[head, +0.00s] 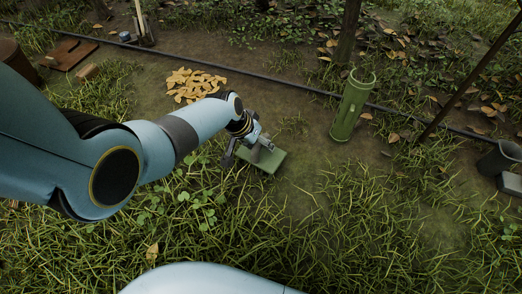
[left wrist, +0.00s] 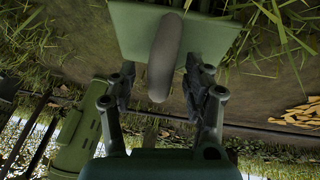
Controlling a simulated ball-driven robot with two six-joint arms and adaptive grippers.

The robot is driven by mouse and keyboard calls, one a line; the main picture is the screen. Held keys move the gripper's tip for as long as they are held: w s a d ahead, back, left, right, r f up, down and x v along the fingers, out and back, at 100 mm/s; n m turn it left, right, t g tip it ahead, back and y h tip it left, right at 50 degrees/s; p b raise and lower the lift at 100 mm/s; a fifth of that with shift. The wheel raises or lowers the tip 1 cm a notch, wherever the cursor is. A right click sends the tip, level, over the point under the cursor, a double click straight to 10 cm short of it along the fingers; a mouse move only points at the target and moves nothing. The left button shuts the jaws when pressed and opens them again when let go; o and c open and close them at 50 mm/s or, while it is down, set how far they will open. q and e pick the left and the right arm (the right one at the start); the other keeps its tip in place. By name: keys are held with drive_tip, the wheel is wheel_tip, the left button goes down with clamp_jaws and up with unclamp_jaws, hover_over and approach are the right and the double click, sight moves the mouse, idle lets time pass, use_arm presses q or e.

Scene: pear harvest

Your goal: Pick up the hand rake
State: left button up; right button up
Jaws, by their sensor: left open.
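A green flat piece with a thick grey handle, which I take to be the hand rake (head: 270,163), lies on the ground right of the middle of the grass. No tines show. In the left wrist view its green plate (left wrist: 215,38) is at the top, and its grey handle (left wrist: 166,55) points toward my gripper. My left gripper (head: 244,148) is right over it, with the fingers partly hiding it. In the left wrist view the gripper (left wrist: 162,95) is open, with one finger on each side of the handle's end. I cannot tell any contact. My right gripper is not in view.
A pile of yellow leaves (head: 193,84) lies behind my left arm. A green cylinder (head: 353,104) stands to the right of the rake. A dark hose (head: 290,82) runs across behind. A dark pot (head: 499,158) is at the far right. Grass fills the front.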

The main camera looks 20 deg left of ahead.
use_arm(q)
clamp_jaws()
drive_tip(key=shift+r, duration=0.1)
idle(0.5)
